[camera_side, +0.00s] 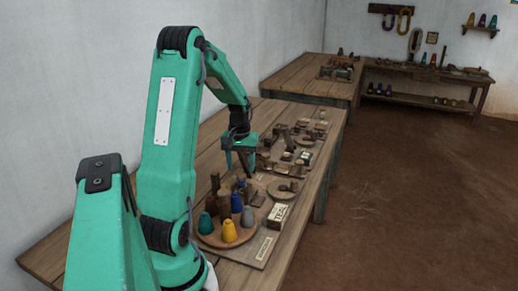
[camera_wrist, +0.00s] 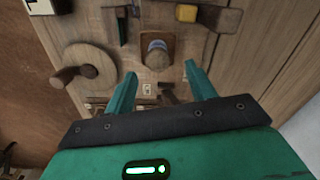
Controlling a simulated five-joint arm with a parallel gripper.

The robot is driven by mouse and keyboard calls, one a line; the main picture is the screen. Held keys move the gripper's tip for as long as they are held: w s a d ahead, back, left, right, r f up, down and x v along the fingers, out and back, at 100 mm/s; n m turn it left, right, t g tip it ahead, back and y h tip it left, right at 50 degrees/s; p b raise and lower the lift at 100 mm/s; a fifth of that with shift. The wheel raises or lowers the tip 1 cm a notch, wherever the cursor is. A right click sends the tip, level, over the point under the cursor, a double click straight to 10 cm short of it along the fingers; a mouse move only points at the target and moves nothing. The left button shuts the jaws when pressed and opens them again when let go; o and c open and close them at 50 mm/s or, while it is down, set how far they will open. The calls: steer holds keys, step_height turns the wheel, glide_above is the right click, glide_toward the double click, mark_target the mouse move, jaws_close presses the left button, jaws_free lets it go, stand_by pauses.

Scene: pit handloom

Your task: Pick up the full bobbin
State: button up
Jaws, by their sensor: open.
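My gripper (camera_side: 239,166) hangs over the middle of the near bench in the side view. In the wrist view its two green fingers stand apart, with nothing held between the fingertips (camera_wrist: 160,70). A round piece with a pale blue-grey top (camera_wrist: 157,52), perhaps the bobbin, stands on a small wooden block just beyond the fingertips, roughly in line with the gap. I cannot tell whether it is wound full. In the side view I cannot single it out among the small wooden parts under my gripper.
Yellow (camera_side: 229,231), blue and teal cones stand on a round wooden tray (camera_side: 208,238) close to my arm. A card reading TEAL (camera_side: 278,213) is beside them. A wooden disc with a handle (camera_wrist: 102,65) lies left of the block. A brown block (camera_wrist: 221,18) lies to its right.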

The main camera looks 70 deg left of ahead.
mark_target(242, 175)
steer(key=shift+d+f, duration=0.15)
steer(key=shift+f, duration=2.45)
steer(key=c, duration=1.1)
steer(key=shift+r, duration=0.2)
